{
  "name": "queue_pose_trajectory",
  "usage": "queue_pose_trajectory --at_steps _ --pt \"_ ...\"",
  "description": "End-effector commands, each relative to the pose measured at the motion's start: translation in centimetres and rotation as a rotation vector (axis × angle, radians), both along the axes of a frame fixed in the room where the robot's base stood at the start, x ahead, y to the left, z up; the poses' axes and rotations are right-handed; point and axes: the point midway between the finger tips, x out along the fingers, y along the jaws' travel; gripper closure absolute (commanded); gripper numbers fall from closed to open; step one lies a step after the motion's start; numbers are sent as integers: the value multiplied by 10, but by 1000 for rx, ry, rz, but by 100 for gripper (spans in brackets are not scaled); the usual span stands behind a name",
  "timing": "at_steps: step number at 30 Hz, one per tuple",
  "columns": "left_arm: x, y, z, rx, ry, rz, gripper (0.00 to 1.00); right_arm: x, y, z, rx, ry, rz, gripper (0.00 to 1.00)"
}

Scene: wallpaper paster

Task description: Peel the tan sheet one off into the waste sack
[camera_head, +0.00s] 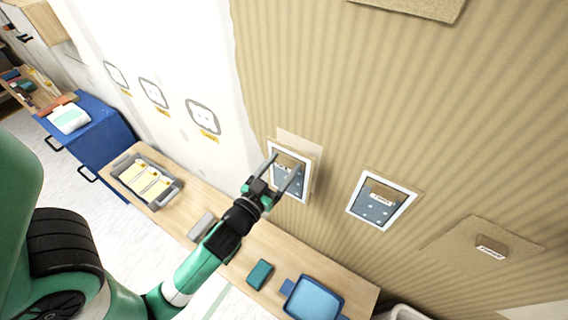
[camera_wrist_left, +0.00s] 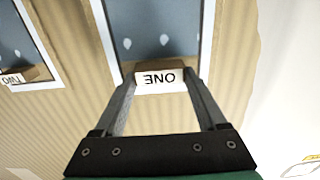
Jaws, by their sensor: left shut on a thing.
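My left gripper (camera_head: 283,166) is at the wall, over a blue speckled panel in a white frame (camera_head: 290,190). In the left wrist view its fingers (camera_wrist_left: 160,85) are on either side of a tan tab with a white label reading ONE (camera_wrist_left: 159,79), and it is shut on this tab. A tan sheet edge (camera_head: 300,142) shows around the top of the frame. The tab is still against the panel, as far as I can see. I cannot identify the waste sack for sure; a white-rimmed container (camera_head: 405,312) is cut off at the bottom edge. My right gripper is not in view.
A second framed panel (camera_head: 381,200) carries a tab labelled TWO. A tan sheet with another tab (camera_head: 491,245) is farther right. The wooden bench (camera_head: 240,255) below holds a grey tray (camera_head: 172,190), a grey block (camera_head: 201,226), a teal block (camera_head: 260,273) and a blue tray (camera_head: 315,300).

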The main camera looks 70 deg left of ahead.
Motion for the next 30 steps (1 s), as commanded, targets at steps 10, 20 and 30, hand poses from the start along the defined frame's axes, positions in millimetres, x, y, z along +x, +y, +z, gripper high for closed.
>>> queue_pose_trajectory --at_steps 10,20,30 --pt "-5 -4 0 0 0 0 82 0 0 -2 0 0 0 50" --pt "-13 -11 -2 2 0 -2 82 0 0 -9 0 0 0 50" --pt "-38 -31 -3 0 0 -3 82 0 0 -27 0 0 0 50"
